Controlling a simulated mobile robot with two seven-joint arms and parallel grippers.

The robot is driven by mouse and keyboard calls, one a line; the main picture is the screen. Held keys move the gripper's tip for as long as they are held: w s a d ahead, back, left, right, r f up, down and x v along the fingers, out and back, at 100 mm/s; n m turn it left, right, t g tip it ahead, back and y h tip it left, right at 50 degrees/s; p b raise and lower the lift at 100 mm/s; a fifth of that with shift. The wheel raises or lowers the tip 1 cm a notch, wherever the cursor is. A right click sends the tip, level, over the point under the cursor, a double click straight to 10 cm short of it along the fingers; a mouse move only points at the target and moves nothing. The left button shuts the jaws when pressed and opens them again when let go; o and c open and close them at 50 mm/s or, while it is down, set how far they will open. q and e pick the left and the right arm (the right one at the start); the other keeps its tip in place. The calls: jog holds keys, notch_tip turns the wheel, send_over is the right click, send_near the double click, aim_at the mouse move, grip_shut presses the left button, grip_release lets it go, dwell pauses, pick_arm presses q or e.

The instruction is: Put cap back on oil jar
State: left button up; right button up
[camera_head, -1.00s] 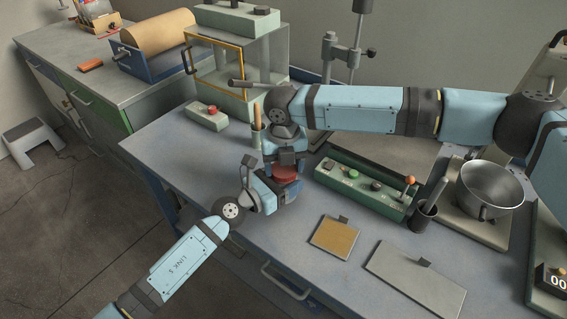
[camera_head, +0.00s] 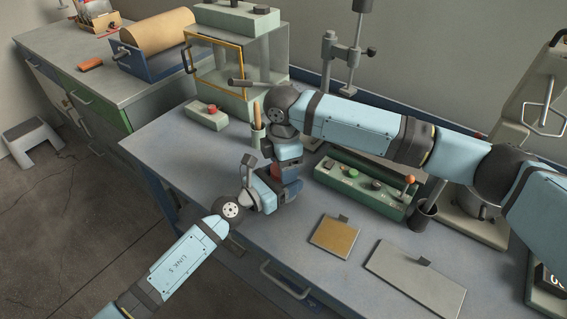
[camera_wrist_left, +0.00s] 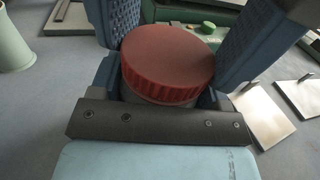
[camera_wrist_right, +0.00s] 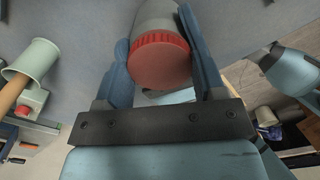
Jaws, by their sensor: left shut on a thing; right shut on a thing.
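The red ribbed cap (camera_wrist_left: 168,60) sits over the mouth of the grey oil jar (camera_wrist_left: 150,101) in the left wrist view; whether it is fully seated I cannot tell. My left gripper (camera_head: 286,186) is shut on the jar. My right gripper (camera_head: 288,160) comes from above and is shut around the cap. In the right wrist view the cap (camera_wrist_right: 160,61) lies between the fingers, with the jar body (camera_wrist_right: 157,16) beyond it. In the head view the grippers hide most of the jar; only a little red (camera_head: 291,171) shows.
A green control box (camera_head: 355,181) with knobs stands right of the grippers, beside a dark cup (camera_head: 421,217). A cup with a wooden handle (camera_head: 257,131) stands close behind. A tan plate (camera_head: 335,237) and a grey plate (camera_head: 415,280) lie in front.

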jog(key=shift+m, duration=0.3)
jog(key=o, duration=1)
jog(key=shift+r, duration=2.25)
jog(key=shift+c, duration=0.2)
jog(key=r+n, duration=0.1)
jog(key=n, duration=0.2)
jog(key=shift+r+n, duration=0.3)
jog(key=shift+r, duration=0.1)
jog(key=n, duration=0.1)
jog(key=r+n, duration=0.1)
jog(key=n, duration=0.1)
jog(key=shift+r+n, duration=0.25)
jog(key=shift+n, duration=0.05)
